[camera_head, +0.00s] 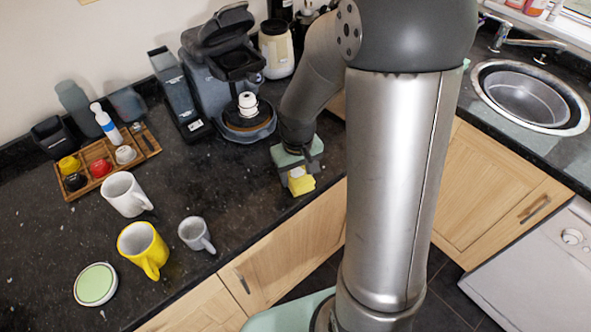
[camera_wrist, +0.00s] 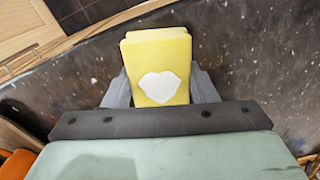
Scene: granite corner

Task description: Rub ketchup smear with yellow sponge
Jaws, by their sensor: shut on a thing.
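My gripper (camera_wrist: 160,88) is shut on the yellow sponge (camera_wrist: 158,58), which has a white patch on its near face and sits between the two grey fingers. In the head view the sponge (camera_head: 301,182) is at the lower end of my gripper (camera_head: 296,172), over the dark counter close to its front edge. I cannot tell whether the sponge touches the counter. No ketchup smear can be made out in either view; my gripper and arm hide part of the counter.
Left of my gripper stand a grey mug (camera_head: 196,234), a yellow mug (camera_head: 143,249) and a white mug (camera_head: 125,195). A coffee machine (camera_head: 232,75) stands behind. A wooden tray (camera_head: 98,152) holds small items. A sink (camera_head: 530,97) is at right. Counter between mugs and gripper is clear.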

